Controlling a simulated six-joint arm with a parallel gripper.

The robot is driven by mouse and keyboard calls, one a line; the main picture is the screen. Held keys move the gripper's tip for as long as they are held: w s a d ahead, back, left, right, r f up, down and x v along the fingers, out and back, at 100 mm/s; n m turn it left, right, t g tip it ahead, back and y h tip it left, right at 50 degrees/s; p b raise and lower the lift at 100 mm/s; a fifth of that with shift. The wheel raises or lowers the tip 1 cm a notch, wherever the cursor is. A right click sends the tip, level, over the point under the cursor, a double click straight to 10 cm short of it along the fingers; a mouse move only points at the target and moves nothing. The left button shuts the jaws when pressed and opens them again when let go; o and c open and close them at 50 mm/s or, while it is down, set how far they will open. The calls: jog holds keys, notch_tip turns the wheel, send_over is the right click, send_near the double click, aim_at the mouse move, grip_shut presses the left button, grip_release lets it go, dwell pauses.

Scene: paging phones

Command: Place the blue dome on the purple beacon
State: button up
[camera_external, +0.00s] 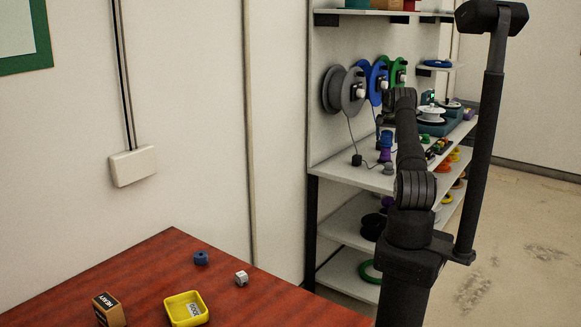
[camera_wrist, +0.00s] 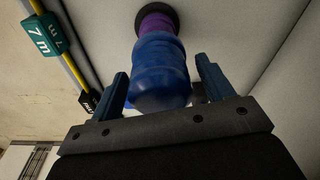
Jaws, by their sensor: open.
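The blue dome (camera_wrist: 160,72) is between the two fingers of my gripper (camera_wrist: 162,66) in the wrist view, with a gap visible beside each finger. My gripper is open. The purple beacon (camera_wrist: 157,25) lies directly beyond the dome, in line with it, on a round dark base (camera_wrist: 150,12). The dome appears to sit on the beacon's end. In the external view the blue dome (camera_external: 386,137) is directly above the purple beacon (camera_external: 384,155) at the shelf, and my gripper (camera_external: 386,121) is just above, partly hidden by my arm.
Grey, blue and green reels (camera_external: 352,90) hang on the wall behind. A dark weight (camera_external: 357,160) and a grey one (camera_external: 388,169) are near the beacon. A teal tag (camera_wrist: 42,34) marked 7 m is at the left in the wrist view. A red table (camera_external: 130,270) stands at front left.

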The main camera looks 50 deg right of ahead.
aim_at(387, 131)
jog(key=r, duration=0.4)
jog(key=a+r, duration=0.1)
jog(key=r, duration=0.7)
jog(key=shift+s+a+r, duration=0.15)
jog(key=shift+a, duration=0.05)
jog(key=f, duration=0.4)
jog(key=d+f, duration=0.1)
jog(key=f, duration=0.7)
jog(key=shift+d, duration=0.2)
jog(key=shift+r, duration=1.7)
